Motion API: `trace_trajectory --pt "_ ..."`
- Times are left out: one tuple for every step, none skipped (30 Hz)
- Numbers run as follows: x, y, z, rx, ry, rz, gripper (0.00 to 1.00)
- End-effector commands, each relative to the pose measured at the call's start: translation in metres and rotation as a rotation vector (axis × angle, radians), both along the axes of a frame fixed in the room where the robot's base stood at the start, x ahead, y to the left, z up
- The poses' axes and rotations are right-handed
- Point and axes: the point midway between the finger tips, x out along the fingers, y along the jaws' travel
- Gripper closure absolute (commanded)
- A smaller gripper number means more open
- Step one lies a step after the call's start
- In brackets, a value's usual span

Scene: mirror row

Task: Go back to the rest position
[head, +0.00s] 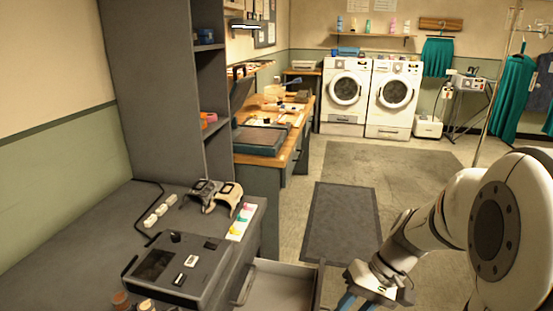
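My gripper (362,302) is at the bottom of the head view, right of centre. Its blue fingers run out of the picture at the lower edge, so their tips are hidden. I see no object between the parts of the fingers that show. My white arm (440,225) reaches in from the right edge and is bent down toward the gripper. The gripper is just right of an open drawer (282,286) under the grey counter. I cannot tell whether it touches the drawer.
The grey counter (95,225) holds a dark device box (178,270), a power strip (160,210) and small items. A workbench (297,135) stands behind it. Two white washers (346,95) line the back wall. The floor around the dark mat (341,222) is clear.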

Motion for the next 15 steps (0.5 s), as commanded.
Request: trace_trajectory --pt "-0.009 0.004 0.04 -0.072 -0.029 0.017 0.69" --pt "-0.014 0.004 0.052 -0.114 -0.044 0.019 0.69" --pt "-0.02 0.005 0.068 -0.169 -0.067 0.021 0.69" --pt "-0.024 0.005 0.08 -0.208 -0.087 0.022 0.69" --pt "-0.028 0.005 0.092 -0.246 -0.11 0.022 0.69" --pt "-0.033 0.005 0.108 -0.294 -0.142 0.019 0.69" --pt "-0.036 0.004 0.119 -0.327 -0.166 0.018 0.69" --pt "-0.039 0.004 0.13 -0.358 -0.192 0.015 0.69" --pt "-0.042 0.003 0.143 -0.394 -0.227 0.011 0.69" --pt "-0.045 0.003 0.152 -0.418 -0.251 0.007 0.69" --pt "-0.046 0.002 0.16 -0.439 -0.275 0.003 0.69" --pt "-0.048 0.002 0.169 -0.463 -0.305 -0.003 0.69" --pt "-0.05 0.002 0.175 -0.478 -0.325 -0.007 0.69" --pt "-0.051 0.001 0.18 -0.49 -0.343 -0.011 0.69" --pt "-0.052 0.001 0.185 -0.504 -0.361 -0.015 0.69"
